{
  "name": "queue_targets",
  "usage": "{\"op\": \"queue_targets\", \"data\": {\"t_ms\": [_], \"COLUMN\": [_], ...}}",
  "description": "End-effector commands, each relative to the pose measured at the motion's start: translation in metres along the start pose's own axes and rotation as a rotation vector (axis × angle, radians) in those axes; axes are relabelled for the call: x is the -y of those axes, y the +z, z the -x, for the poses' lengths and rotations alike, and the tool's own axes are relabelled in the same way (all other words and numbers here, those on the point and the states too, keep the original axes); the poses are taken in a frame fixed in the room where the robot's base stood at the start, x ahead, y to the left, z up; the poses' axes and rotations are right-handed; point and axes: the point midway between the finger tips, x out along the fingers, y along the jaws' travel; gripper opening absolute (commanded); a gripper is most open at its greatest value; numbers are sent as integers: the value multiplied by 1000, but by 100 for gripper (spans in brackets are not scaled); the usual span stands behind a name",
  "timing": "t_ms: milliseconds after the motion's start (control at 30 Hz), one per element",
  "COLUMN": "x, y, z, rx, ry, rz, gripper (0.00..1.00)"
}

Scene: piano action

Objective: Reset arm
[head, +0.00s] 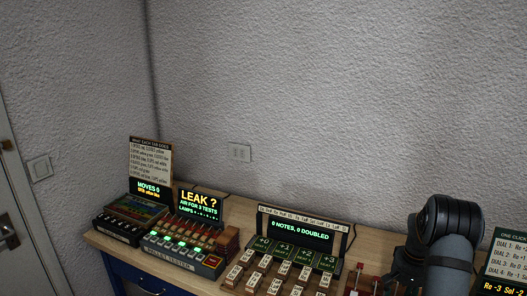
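My arm shows at the lower right in the head view, a grey and black jointed link rising in front of the bench. My gripper is not in view; no fingers show, and I cannot tell whether it holds anything. The arm covers part of the bench's right side. The piano-action device (302,234) with its dark screen reading "0 notes, 0 doubled" stands on the bench to the left of the arm. Rows of pale labelled blocks (283,268) lie in front of that screen.
The wooden bench (236,211) runs along the textured wall. A leak tester (185,251) with lit green lamps and a "Moves 0" box (148,190) stand at left. Red-topped parts (361,280) sit beside my arm. A dial screen (505,262) is at far right.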

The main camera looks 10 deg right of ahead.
Motion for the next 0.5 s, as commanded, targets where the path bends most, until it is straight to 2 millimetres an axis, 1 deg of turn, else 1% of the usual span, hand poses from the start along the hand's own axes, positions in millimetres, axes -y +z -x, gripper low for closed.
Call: {"op": "queue_targets", "data": {"t_ms": [33, 167, 200, 233, 300, 400, 500], "x": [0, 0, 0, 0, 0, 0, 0], "y": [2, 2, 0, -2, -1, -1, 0], "z": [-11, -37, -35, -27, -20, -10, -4], "rx": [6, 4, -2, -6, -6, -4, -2], "ry": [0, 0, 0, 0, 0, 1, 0], "rz": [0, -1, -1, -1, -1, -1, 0], "gripper": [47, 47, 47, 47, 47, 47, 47]}}
